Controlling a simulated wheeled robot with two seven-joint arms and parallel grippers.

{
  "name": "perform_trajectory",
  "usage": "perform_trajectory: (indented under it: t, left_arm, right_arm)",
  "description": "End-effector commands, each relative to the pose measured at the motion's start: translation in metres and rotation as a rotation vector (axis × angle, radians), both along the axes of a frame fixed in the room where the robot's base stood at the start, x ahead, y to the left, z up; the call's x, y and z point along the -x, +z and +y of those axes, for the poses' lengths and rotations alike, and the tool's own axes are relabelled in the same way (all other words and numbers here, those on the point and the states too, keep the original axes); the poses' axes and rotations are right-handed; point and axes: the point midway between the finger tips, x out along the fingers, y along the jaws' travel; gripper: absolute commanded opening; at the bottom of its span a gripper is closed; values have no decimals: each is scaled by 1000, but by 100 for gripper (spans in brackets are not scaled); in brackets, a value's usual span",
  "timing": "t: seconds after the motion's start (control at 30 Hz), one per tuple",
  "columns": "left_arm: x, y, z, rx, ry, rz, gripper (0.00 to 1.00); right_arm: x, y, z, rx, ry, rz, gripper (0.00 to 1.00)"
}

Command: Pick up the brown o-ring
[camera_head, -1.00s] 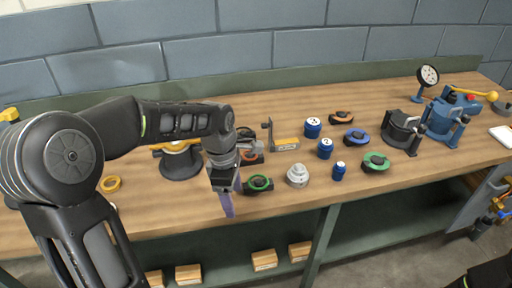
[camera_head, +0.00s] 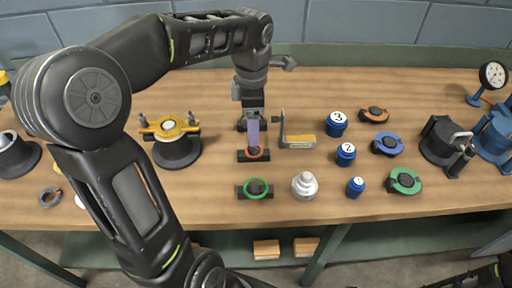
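An orange-brown ring (camera_head: 263,155) sits on a small dark block on the bench, directly below my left gripper. My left gripper (camera_head: 252,124) points down over it, with a pale purple piece at its end. The fingertips appear just above or at the ring's back edge; contact and finger gap cannot be made out. Another orange-brown ring (camera_head: 374,114) lies around a dark part at the back right. I cannot tell by colour alone which is the brown o-ring.
A green ring (camera_head: 256,196) on a dark block lies in front. Numbered blue cylinders (camera_head: 336,124), a silver stepped part (camera_head: 304,186) and a yellow-topped fixture (camera_head: 174,151) stand around. Front bench centre is fairly clear.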

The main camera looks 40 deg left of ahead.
Motion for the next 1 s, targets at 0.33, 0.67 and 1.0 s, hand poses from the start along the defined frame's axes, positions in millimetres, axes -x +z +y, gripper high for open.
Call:
perform_trajectory:
  t: [0.33, 0.67, 1.0]
  left_arm:
    - [0, -26, 0, 1, -1, 1, 71]
    - [1, -31, -1, 1, -2, 3, 71]
    - [3, -74, -4, 2, -2, 2, 71]
  right_arm:
    - [0, 2, 0, 0, 0, -1, 0]
    - [0, 4, 0, 0, 0, -1, 0]
    - [1, 12, 0, 3, -1, 3, 0]
